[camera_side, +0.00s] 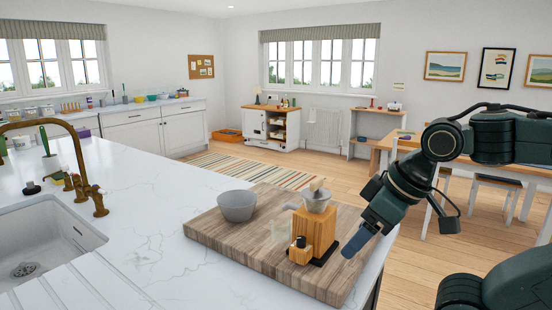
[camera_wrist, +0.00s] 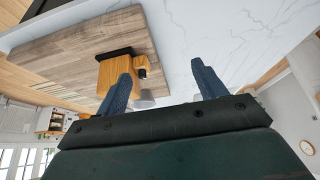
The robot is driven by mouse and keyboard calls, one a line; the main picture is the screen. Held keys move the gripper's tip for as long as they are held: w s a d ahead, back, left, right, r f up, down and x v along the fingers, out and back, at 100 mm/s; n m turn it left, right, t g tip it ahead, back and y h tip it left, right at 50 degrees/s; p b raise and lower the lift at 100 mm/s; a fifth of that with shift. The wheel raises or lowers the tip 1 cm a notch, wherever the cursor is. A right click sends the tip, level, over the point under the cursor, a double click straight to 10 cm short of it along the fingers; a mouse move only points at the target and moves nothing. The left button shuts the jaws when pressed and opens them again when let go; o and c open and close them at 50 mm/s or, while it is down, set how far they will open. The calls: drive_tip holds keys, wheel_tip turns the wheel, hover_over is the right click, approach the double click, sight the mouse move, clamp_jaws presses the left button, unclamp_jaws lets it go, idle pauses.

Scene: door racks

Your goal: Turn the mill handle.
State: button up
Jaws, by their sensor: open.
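The mill stands upright on a wooden board (camera_side: 210,230). It has a wooden body (camera_side: 318,232), a grey cup-shaped top (camera_side: 318,203) with a pale wooden piece (camera_side: 317,184) above it, and a small wooden block with a dark knob (camera_side: 300,242) at its front. I cannot tell for certain which part is the handle. My gripper (camera_side: 360,241) is open and empty, just right of the mill and apart from it. In the wrist view, my fingers (camera_wrist: 163,82) are spread; the left one partly covers the mill's wooden body (camera_wrist: 106,76).
A grey bowl (camera_side: 237,207) sits on the board, left of the mill. The white counter (camera_side: 150,220) is clear towards the sink (camera_side: 45,245) and brass tap (camera_side: 85,185). The counter's right edge is near my gripper.

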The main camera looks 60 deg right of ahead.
drive_tip(key=c, duration=0.5)
drive_tip(key=shift+w+r, duration=0.1)
drive_tip(key=shift+r, duration=0.1)
drive_tip(key=shift+c, duration=1.2)
wheel_tip(320, 180, up, 16)
drive_tip(key=n+g, duration=0.6)
drive_tip(key=n, duration=1.2)
hover_over(317, 179)
drive_tip(key=shift+a, duration=0.15)
drive_tip(key=shift+f, duration=0.2)
drive_tip(key=shift+f, duration=6.75)
